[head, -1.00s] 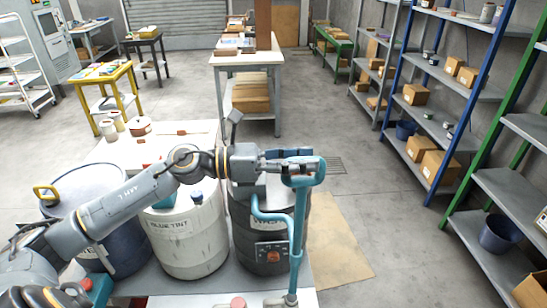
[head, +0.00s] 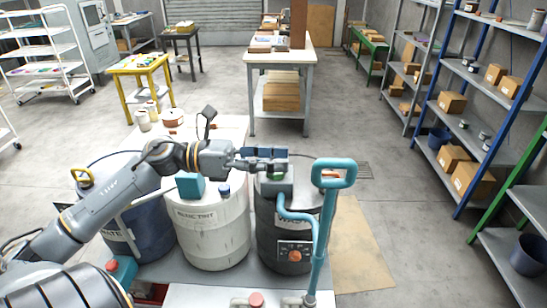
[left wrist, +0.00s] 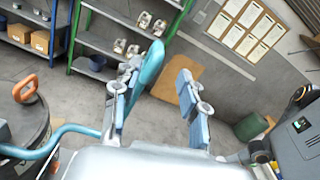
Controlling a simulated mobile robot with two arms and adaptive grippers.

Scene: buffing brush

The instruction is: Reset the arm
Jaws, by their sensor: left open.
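My left arm (head: 110,190) comes in from the left in the head view and reaches across above the drums. My left gripper (head: 280,160) is open and empty above the black drum (head: 285,222), to the left of a teal pump handle (head: 335,175) and apart from it. In the left wrist view the two fingers of the left gripper (left wrist: 158,95) are spread. The teal handle also shows there (left wrist: 150,68), beside the left finger. My right gripper is in neither view.
A white drum (head: 213,230) and a blue drum (head: 150,235) stand left of the black drum. A white-topped table (head: 280,57) and a yellow table (head: 140,63) stand further back. Shelves (head: 470,110) with boxes line the right. The floor between is mostly clear.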

